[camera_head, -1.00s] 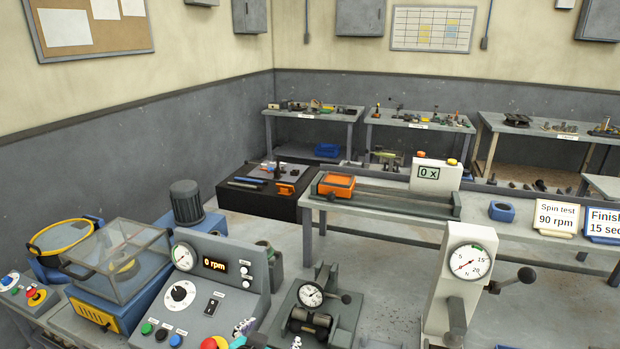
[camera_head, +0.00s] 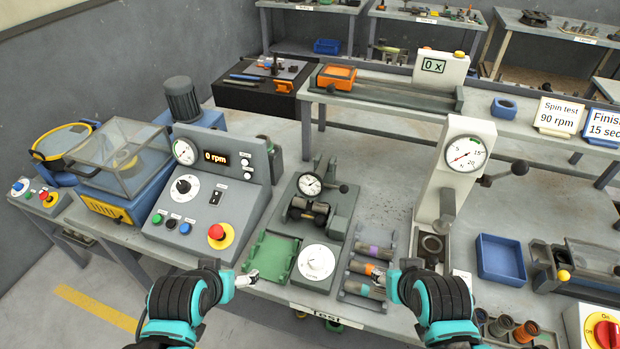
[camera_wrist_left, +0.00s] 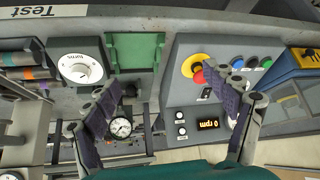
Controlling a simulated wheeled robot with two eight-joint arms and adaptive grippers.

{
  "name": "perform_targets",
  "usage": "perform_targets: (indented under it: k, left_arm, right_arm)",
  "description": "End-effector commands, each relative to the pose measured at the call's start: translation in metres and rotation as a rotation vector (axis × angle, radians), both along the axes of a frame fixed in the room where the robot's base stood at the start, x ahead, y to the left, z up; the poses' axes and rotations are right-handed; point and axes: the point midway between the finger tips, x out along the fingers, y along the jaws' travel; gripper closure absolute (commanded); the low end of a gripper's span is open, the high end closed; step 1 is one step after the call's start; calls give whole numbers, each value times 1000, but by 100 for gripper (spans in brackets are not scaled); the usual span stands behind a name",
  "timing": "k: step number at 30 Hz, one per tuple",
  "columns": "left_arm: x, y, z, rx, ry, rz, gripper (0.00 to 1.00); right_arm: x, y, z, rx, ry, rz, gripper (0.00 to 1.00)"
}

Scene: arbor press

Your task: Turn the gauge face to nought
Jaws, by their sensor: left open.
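A small round dial gauge (camera_head: 309,185) with a white face and black rim sits on a grey fixture with rollers (camera_head: 307,209). It also shows in the left wrist view (camera_wrist_left: 120,127), upside down, near one of my fingers. Its needle is too small to read. A larger white gauge (camera_head: 466,154) with a red needle is on the arbor press head. My left gripper (camera_head: 248,279) is over the front of the bench, left of and nearer than the small gauge. In the left wrist view its jaws (camera_wrist_left: 170,88) are open and empty. My right gripper (camera_head: 384,280) is beside the rack of coloured rollers.
A white "turns" dial (camera_head: 316,262) and a green tray (camera_head: 272,257) lie between my left gripper and the fixture. The control panel (camera_head: 208,190) with a red stop knob stands left. The press column (camera_head: 444,185) and blue bin (camera_head: 499,258) are right.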

Motion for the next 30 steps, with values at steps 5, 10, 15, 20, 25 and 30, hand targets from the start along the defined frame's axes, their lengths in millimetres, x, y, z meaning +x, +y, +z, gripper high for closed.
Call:
perform_targets:
  k: [5,10,15,20,25,30]
  left_arm:
    - [5,-2,1,-1,-10,-7,15]
    - [53,-27,7,-25,-113,-66,15]
    - [130,-78,16,-76,-296,-158,15]
    - [181,-124,18,-126,-443,-218,15]
    - [205,-150,19,-157,-527,-248,15]
    - [219,-159,14,-164,-544,-253,15]
  right_arm:
    - [0,0,-1,0,0,0,54]
    - [0,0,-11,0,0,0,54]
    - [0,0,-25,0,0,0,54]
    - [0,0,-34,0,0,0,54]
    - [0,0,-38,0,0,0,54]
    - [0,0,-44,0,0,0,54]
